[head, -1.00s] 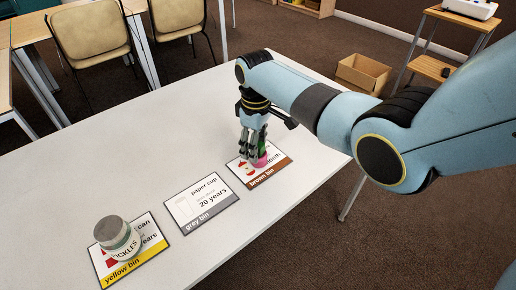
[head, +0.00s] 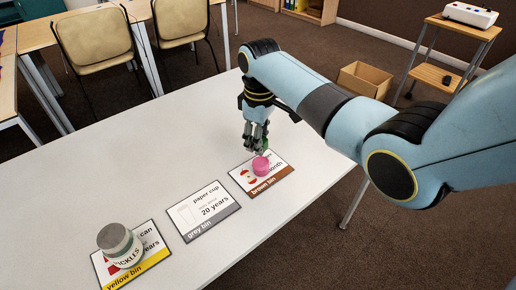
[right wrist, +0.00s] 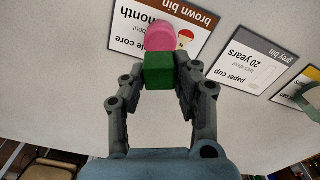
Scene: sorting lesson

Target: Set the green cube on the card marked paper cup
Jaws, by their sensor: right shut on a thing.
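The green cube (right wrist: 160,72) is between the fingertips of my right gripper (right wrist: 161,75) in the right wrist view. The gripper is shut on it. In the head view my right gripper (head: 258,143) is over the table behind the pink object, and its fingers hide most of the cube. The card marked paper cup (head: 226,207), with a grey bin strip, lies flat in the middle of the row. It also shows in the right wrist view (right wrist: 245,80). No object stands on it. My left gripper is not in view.
A pink rounded object (head: 261,167) sits on the brown bin card (head: 282,178), close to the cube. A grey-lidded pickles jar (head: 118,244) stands on the yellow bin card (head: 155,256). The white table (head: 110,175) is clear left of and behind the cards.

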